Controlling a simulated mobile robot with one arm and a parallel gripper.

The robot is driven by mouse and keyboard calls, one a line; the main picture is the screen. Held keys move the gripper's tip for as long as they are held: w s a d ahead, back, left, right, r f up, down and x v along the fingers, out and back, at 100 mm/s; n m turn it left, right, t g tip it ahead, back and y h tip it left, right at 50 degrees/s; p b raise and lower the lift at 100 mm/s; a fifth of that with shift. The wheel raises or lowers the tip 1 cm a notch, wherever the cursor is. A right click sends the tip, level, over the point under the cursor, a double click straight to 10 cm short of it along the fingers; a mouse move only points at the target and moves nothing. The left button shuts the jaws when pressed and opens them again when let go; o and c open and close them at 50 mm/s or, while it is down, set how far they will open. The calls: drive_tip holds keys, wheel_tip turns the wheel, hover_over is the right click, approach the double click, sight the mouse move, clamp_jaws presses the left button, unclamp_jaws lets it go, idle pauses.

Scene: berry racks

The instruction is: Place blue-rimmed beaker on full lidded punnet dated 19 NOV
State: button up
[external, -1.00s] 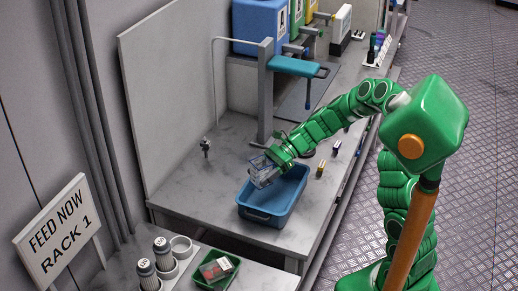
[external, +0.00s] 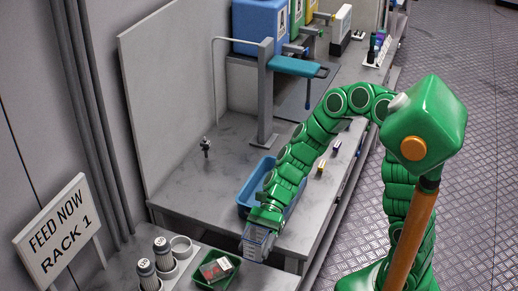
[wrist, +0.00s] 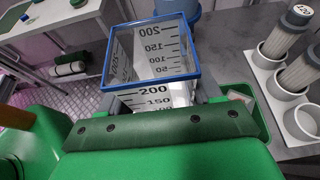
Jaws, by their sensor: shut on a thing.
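My gripper (external: 263,228) is shut on the blue-rimmed beaker (wrist: 152,52), a clear square vessel with black graduation marks. The wrist view shows its open top and blue rim. In the external view the beaker (external: 257,245) hangs low in front of the blue tub, partly hidden by my gripper. To its left, a small green tray (external: 202,283) holds a clear-topped item with red and dark contents (external: 216,268), possibly the punnet. No date is readable on it. In the wrist view the tray (wrist: 257,92) is partly hidden behind my gripper.
A blue tub (external: 247,190) stands on the bench behind my gripper. White cups (external: 181,247) with grey cylinders (external: 162,252) stand left of the green tray. A "FEED NOW RACK 1" sign (external: 60,228) is at far left.

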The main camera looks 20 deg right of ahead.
drive_tip(key=w+a+f, duration=0.2)
drive_tip(key=a+f, duration=0.1)
drive_tip(key=w+a+f, duration=0.2)
drive_tip(key=a, duration=0.2)
drive_tip(key=w+a+f, duration=0.2)
drive_tip(key=a+f, duration=0.1)
drive_tip(key=a, duration=0.1)
drive_tip(key=shift+w+f, duration=0.3)
drive_tip(key=shift+f, duration=0.05)
drive_tip(key=shift+w+a+f, duration=0.25)
drive_tip(key=shift+a+f, duration=0.2)
drive_tip(key=shift+f, duration=1.7)
drive_tip(key=shift+f, duration=0.1)
drive_tip(key=o, duration=1)
drive_tip(key=shift+o, duration=0.2)
